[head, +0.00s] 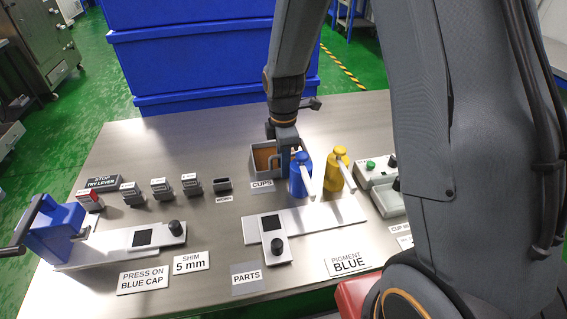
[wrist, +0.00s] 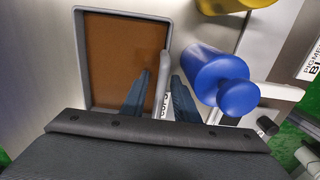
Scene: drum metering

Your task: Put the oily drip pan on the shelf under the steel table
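A grey drip pan (head: 260,174) with a brown, oily-looking floor stands near the back middle of the steel table (head: 180,260). In the wrist view the pan (wrist: 80,62) fills the upper left. My gripper (head: 286,166) is at the pan's right side. In the wrist view my gripper (wrist: 161,77) is open, with one finger over the pan's inside and the other outside its right wall. Gaps show between the fingers and that wall. The shelf under the table is not in view.
A blue pump bottle (head: 299,178) stands close to the right of my gripper, with a yellow one (head: 334,171) beyond it. Small label blocks, a blue lever press (head: 55,230) and scales stand on the table. Large blue bins (head: 190,50) stand behind it.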

